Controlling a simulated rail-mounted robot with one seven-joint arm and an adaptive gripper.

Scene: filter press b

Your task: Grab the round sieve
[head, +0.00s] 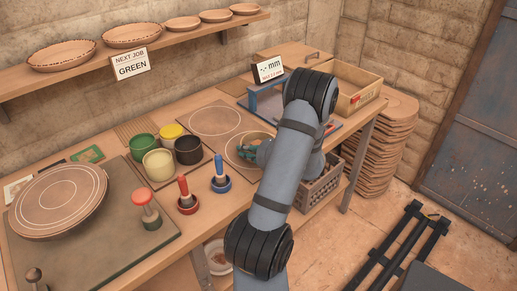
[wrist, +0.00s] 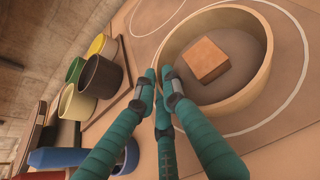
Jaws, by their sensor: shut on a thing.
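The round sieve (wrist: 262,90) has a pale wooden rim and a grey-brown inside, with a small brown block (wrist: 207,60) in it. It rests on a board with white ring lines in the wrist view.
Green, yellow, cream and black pots (head: 188,149) stand left of the sieve. Red-handled (head: 184,190) and blue-handled (head: 219,174) tools stand in front. A large round plate (head: 60,199) lies at the far left. A blue frame (head: 266,98) and an open box (head: 352,88) are behind.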

